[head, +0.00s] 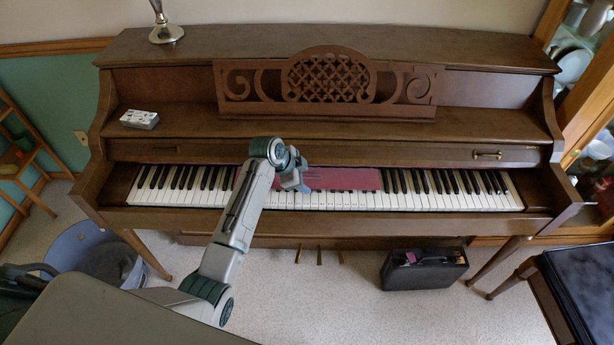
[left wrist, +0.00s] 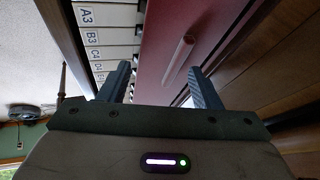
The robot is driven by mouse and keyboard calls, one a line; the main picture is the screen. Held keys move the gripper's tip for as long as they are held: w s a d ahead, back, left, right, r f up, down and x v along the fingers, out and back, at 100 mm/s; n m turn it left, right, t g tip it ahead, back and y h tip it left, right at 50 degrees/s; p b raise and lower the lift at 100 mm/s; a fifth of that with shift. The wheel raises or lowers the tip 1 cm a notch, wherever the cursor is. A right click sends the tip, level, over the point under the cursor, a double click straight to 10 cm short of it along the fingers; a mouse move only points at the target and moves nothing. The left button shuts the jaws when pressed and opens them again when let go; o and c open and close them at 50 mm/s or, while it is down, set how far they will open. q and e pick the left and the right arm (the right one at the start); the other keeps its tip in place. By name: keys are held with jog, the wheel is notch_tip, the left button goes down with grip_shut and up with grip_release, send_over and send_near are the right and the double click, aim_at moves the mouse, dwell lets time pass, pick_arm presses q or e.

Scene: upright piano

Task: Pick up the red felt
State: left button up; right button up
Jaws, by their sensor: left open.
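Nothing is held. My right gripper is in neither view.
The piano's white keys (head: 440,201) run along the front, some with letter labels in the wrist view. A white box (head: 139,119) lies on the ledge at left. A dark case (head: 424,269) stands on the floor below. A bin (head: 95,255) stands at left.

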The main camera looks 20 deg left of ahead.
pick_arm(q)
jog(key=shift+d+f, duration=0.1)
jog(key=shift+f, duration=0.1)
jog(key=c, duration=0.7)
